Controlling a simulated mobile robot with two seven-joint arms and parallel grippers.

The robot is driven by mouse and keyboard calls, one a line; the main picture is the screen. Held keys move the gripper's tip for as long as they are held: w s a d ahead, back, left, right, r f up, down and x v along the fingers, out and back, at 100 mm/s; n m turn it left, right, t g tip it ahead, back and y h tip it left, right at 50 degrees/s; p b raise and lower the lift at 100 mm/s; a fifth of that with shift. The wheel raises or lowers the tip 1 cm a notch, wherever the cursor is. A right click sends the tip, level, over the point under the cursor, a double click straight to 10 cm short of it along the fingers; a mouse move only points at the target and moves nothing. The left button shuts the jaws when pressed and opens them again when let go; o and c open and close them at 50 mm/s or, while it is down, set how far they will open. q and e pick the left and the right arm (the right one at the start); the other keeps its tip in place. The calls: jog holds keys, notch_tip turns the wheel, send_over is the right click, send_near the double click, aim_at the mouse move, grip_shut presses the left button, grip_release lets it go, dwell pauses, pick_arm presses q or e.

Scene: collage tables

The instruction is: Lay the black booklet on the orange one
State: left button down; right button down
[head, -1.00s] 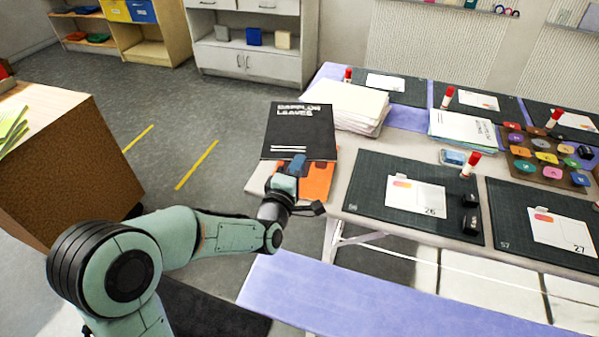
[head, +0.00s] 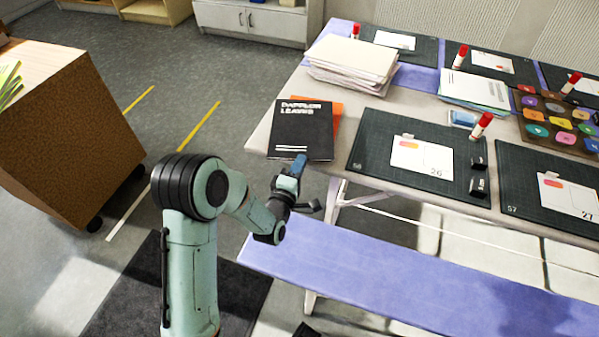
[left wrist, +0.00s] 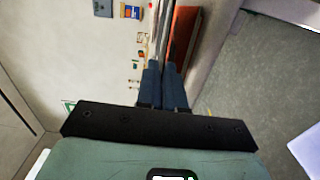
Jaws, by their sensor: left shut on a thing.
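The black booklet (head: 300,122) with white lettering is over the near left corner of the table. My left gripper (head: 297,165) is shut on its near edge. The orange booklet (head: 332,110) is mostly hidden beneath it, with a strip showing along the right and far sides. In the left wrist view my gripper fingers (left wrist: 163,80) pinch the black booklet (left wrist: 161,25), seen edge-on. The orange booklet (left wrist: 183,35) shows close beside it there. I cannot tell if the two booklets touch. My right gripper is not in view.
A stack of pale paper (head: 350,60) stands behind the booklets. A dark cutting mat (head: 375,150) with a card lies to their right. A purple bench (head: 400,270) runs along the table front. A brown cabinet (head: 70,150) stands at the left.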

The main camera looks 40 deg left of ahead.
pick_arm(q)
jog(key=shift+f, duration=1.5)
jog(key=shift+f+b, duration=0.1)
jog(key=shift+b, duration=0.3)
jog(key=c, duration=1.3)
grip_release()
jog(key=shift+o, duration=0.2)
